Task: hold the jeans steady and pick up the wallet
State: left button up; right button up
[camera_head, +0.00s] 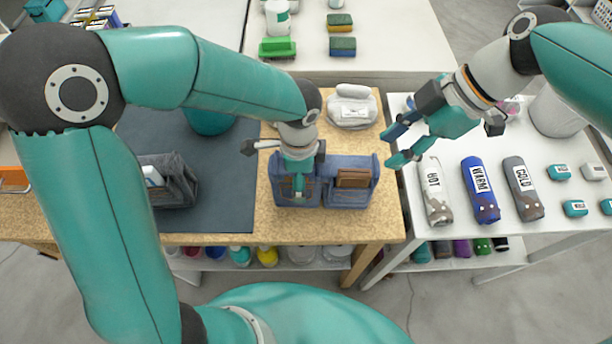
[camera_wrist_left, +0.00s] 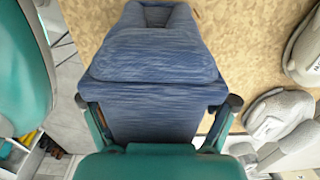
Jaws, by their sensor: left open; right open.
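The folded blue jeans (camera_head: 325,201) lie on the wood-topped table, with two pocket-like parts side by side. The brown wallet (camera_head: 353,177) sits in the right part, its upper portion showing. My left gripper (camera_head: 297,182) is open over the left part of the jeans. In the left wrist view the denim (camera_wrist_left: 155,60) runs between the spread fingers of my left gripper (camera_wrist_left: 158,103); I cannot tell whether they touch it. My right gripper (camera_head: 393,148) is open and empty, above and to the right of the wallet, near the gap between tables.
A grey mat (camera_head: 225,215) on the left bears another denim piece (camera_head: 180,180) with a white item in it. A grey-white bundle (camera_head: 352,107) lies behind the jeans.

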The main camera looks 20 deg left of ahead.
pick_arm(q)
jog(key=shift+s+f, duration=0.1)
jog(key=shift+f, duration=0.1)
jog(key=shift+c, duration=0.2)
jog(key=c, duration=1.4)
